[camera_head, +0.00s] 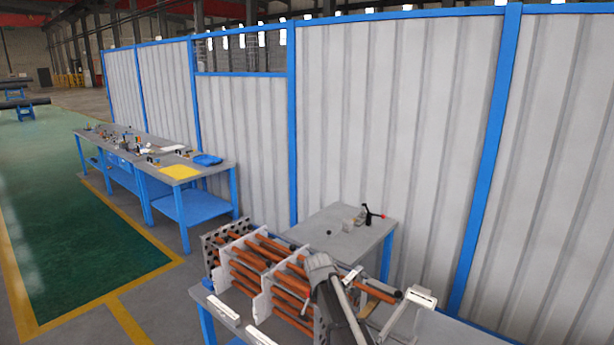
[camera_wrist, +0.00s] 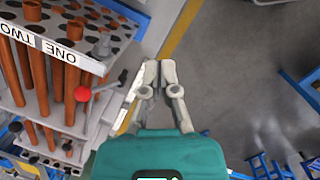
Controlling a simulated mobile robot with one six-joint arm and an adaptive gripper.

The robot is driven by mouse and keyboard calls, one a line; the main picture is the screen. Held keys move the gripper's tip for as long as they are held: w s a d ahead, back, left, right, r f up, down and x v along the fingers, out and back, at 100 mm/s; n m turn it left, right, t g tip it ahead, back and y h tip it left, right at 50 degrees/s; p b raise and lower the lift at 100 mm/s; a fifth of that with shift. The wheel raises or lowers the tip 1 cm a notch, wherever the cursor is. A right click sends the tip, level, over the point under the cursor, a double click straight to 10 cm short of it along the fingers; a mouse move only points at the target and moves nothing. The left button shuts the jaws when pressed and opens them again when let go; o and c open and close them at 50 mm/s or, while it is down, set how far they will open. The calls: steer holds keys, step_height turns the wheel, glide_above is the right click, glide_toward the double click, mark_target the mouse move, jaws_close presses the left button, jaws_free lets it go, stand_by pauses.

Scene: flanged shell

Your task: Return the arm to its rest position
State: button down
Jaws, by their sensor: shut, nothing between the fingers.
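My gripper (camera_wrist: 160,72) shows in the wrist view with its two fingers together and nothing between them. It points over bare floor, to the right of a frame of copper-coloured tubes (camera_wrist: 40,70). A perforated plate (camera_wrist: 108,25) with a label strip reading ONE and TWO borders these tubes, apart from the fingers in the picture. In the head view, the tube bundle (camera_head: 262,265) with its grey plates lies on a table at the lower centre. Part of a grey arm (camera_head: 328,285) shows in front of its right end; the fingertips are not clear there.
A small grey table (camera_head: 350,240) with a black-handled clamp (camera_head: 372,214) stands behind the bundle. Workbenches (camera_head: 215,160) stand farther left, along a white panel wall (camera_head: 400,120). Green floor (camera_head: 80,250) at left is clear.

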steer(key=s+d+f+m+y+b, duration=0.1)
steer(key=s+d+f+m+b, duration=0.4)
steer(key=s+m, duration=0.3)
steer(key=s+d+f+m+b, duration=0.5)
steer(key=s+m, duration=0.3)
steer(key=s, duration=0.4)
steer(key=shift+d+f+g+y, duration=0.3)
steer(key=shift+f+y, duration=0.1)
steer(key=shift+f, duration=0.25)
